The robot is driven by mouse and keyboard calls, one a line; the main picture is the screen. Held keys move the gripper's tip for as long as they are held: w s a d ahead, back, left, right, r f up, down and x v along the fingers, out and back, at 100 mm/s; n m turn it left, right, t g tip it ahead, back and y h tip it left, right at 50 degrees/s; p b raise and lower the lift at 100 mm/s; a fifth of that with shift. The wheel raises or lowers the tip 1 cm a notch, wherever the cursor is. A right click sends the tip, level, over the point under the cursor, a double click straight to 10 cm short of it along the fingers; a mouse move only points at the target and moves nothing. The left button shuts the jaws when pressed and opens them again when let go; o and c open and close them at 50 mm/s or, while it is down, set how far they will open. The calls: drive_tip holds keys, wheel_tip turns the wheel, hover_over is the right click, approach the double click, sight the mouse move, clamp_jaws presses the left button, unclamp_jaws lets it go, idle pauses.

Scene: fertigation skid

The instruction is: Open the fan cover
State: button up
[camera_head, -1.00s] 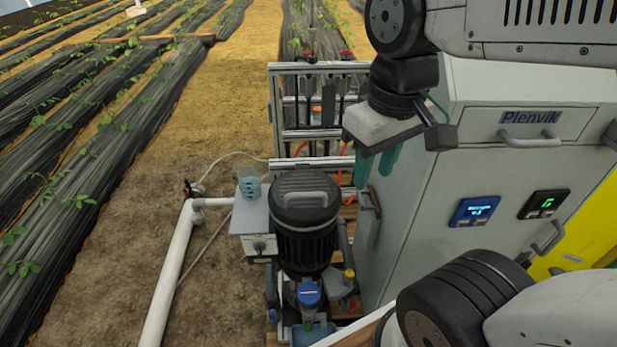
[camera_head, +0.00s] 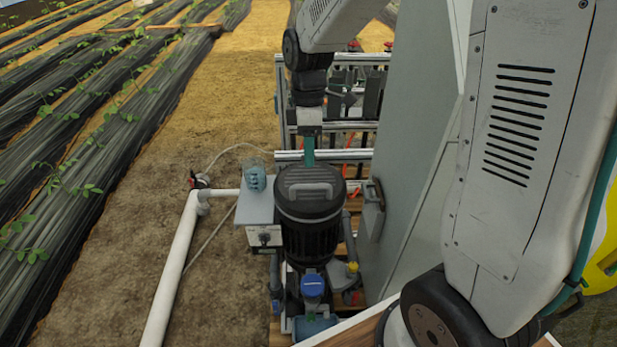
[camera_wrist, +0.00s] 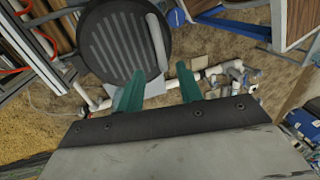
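The fan cover (camera_head: 308,203) is a dark round lid with a grey bar handle (camera_head: 309,190) on top of the upright finned motor (camera_head: 308,240). It appears shut. In the wrist view the ribbed fan cover (camera_wrist: 112,42) fills the upper left, and its pale handle (camera_wrist: 157,42) runs along its right side. My gripper (camera_head: 309,160) hangs just behind and above the cover, fingers pointing down. In the wrist view my gripper (camera_wrist: 160,75) has its green fingers apart with nothing between them. The handle lies beyond the fingertips, and I see no contact.
A grey cabinet (camera_head: 405,150) stands close at the right, partly hidden by my arm. A small box with a teal cup (camera_head: 256,178) sits left of the motor. A metal frame (camera_head: 345,70) with hoses stands behind. A white pipe (camera_head: 175,270) runs along the ground at left.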

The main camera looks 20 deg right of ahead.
drive_tip(key=f, duration=0.2)
drive_tip(key=s+f, duration=0.1)
drive_tip(key=f, duration=0.4)
drive_tip(key=shift+s+a+f, duration=0.2)
drive_tip(key=shift+a, duration=0.1)
clamp_jaws()
